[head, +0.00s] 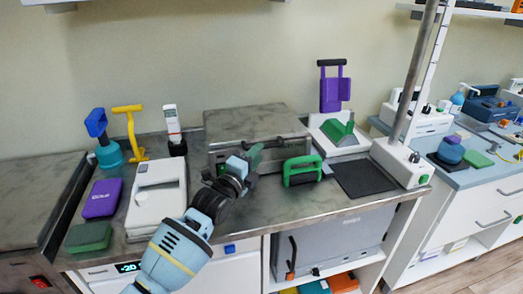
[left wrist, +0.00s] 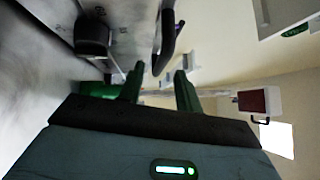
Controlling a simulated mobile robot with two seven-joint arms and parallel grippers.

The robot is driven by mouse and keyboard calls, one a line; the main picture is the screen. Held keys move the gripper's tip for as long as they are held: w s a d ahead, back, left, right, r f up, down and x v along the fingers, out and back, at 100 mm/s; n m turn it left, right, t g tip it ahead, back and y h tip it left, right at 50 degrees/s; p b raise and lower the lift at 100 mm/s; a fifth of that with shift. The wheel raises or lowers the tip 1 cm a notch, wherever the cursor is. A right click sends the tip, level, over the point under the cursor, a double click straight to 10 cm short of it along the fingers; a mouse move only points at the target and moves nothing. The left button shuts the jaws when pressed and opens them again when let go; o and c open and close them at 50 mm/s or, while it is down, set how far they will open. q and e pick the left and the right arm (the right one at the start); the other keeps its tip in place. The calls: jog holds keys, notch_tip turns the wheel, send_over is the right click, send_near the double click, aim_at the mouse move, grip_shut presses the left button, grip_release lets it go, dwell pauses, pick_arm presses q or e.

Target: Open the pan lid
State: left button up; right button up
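The pan is a low grey box on the counter in the head view, with a broad, marbled grey lid (head: 243,121) on top that looks closed. A thin bar runs along its front side. My left gripper (head: 254,154) is in front of the pan, its green fingers close to the bar and partly covering the pan's front. In the left wrist view the two green fingers (left wrist: 160,82) stand apart with nothing between them. A dark curved bar (left wrist: 167,38) shows just past the fingertips; I cannot tell whether they touch it. My right gripper is not in view.
A white device (head: 157,196) and a purple box (head: 102,198) stand left. A dark mat (head: 362,177) and a metal post (head: 413,75) are at right.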

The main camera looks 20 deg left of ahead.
pick_arm(q)
jog(key=shift+x, duration=1.55)
grip_shut()
